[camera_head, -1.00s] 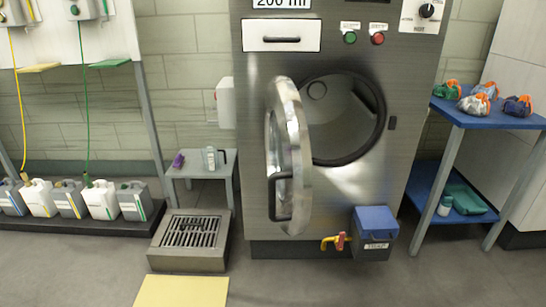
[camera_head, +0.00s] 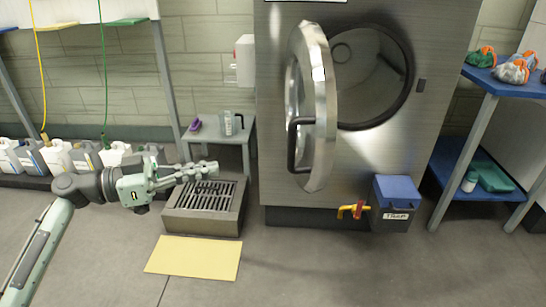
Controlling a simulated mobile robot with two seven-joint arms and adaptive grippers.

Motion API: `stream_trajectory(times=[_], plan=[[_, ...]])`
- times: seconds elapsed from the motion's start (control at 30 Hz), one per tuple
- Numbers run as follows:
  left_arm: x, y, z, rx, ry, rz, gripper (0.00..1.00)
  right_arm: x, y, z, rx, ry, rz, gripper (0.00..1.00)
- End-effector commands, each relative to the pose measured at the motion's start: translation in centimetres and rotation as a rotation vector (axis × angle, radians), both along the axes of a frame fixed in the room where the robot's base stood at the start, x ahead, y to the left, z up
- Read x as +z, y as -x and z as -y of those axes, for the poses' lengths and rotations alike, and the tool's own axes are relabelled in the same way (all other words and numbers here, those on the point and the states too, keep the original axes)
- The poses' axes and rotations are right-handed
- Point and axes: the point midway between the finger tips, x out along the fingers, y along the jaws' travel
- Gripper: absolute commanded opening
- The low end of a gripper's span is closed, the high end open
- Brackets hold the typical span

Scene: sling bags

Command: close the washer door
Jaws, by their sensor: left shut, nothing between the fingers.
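The washer (camera_head: 450,110) is a steel cabinet with a round, dark-rimmed opening (camera_head: 365,80). Its round door (camera_head: 325,100) stands wide open, hinged at the left of the opening and swung out toward me. A black handle (camera_head: 294,145) is on the door's left side. The drum looks empty from here. My right gripper is not in view.
A grated drain box (camera_head: 203,222) and a yellow mat (camera_head: 194,257) lie on the floor left of the washer. A small grey table (camera_head: 225,136) stands behind. A blue-lidded box (camera_head: 394,203) with a yellow-red valve (camera_head: 353,210) juts out below the opening. A blue shelf (camera_head: 505,84) with bags stands right.

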Motion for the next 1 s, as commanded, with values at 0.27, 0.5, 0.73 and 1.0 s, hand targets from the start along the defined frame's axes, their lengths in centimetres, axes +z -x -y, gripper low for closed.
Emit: stream_trajectory(times=[0.27, 0.5, 0.73, 1.0], plan=[[2.5, -0.2, 1.1, -0.029, 0.041, 0.058, 0.0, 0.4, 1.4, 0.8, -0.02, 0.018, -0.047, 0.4], [2.6, -2.1, 5.4, -0.028, 0.043, 0.056, 0.0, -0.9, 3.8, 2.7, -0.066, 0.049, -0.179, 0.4], [2.6, -3.8, 9.8, -0.028, 0.041, 0.056, 0.0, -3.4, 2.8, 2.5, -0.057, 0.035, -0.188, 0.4], [2.3, -5.0, 12.5, -0.027, 0.04, 0.054, 0.0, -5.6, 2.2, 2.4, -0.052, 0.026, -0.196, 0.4]])
